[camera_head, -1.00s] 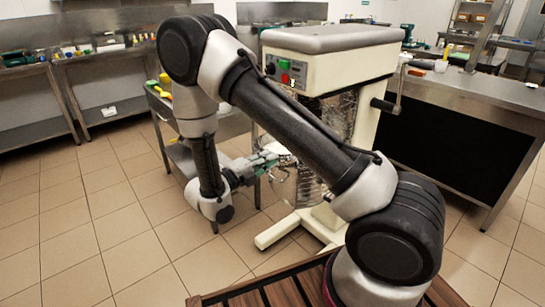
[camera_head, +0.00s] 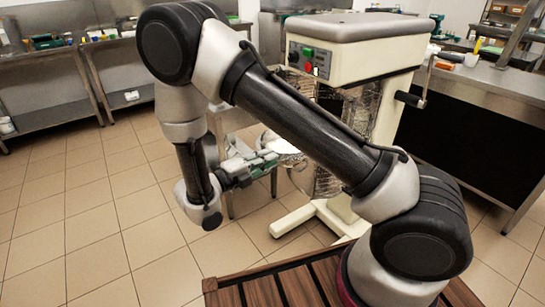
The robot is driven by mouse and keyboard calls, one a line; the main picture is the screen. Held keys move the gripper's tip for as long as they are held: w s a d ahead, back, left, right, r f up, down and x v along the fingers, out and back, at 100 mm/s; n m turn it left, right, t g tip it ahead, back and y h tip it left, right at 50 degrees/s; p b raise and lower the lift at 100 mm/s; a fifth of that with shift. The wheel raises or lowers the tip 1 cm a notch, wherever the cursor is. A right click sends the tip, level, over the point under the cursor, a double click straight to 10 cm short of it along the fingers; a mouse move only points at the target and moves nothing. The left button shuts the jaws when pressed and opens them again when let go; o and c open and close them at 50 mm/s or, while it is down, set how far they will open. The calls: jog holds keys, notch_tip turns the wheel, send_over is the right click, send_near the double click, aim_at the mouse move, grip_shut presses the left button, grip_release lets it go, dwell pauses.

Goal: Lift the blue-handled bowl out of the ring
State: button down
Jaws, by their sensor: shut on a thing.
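The mixer (camera_head: 365,35) is a cream machine with a grey top and a red and a green button. A shiny metal bowl (camera_head: 284,146) shows at its left front, partly hidden by my arm and gripper. I cannot make out a blue handle. My gripper (camera_head: 268,161) reaches in from the left and is shut at the bowl's near left side, where the fingers cover the grip. The ring and wire guard (camera_head: 325,182) are mostly behind my arm, below and right of the bowl. I cannot tell whether the bowl is fully clear of the ring.
A small steel table (camera_head: 240,120) stands behind my gripper. A steel counter (camera_head: 500,85) with a dark front is on the right. Steel benches (camera_head: 55,105) line the back left wall. The tiled floor (camera_head: 90,235) at the left is open.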

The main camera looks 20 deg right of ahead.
jog(key=s+r+v, duration=0.1)
jog(key=v, duration=0.8)
jog(key=shift+s+r, duration=0.2)
jog(key=shift+a, duration=0.1)
dwell(0.4)
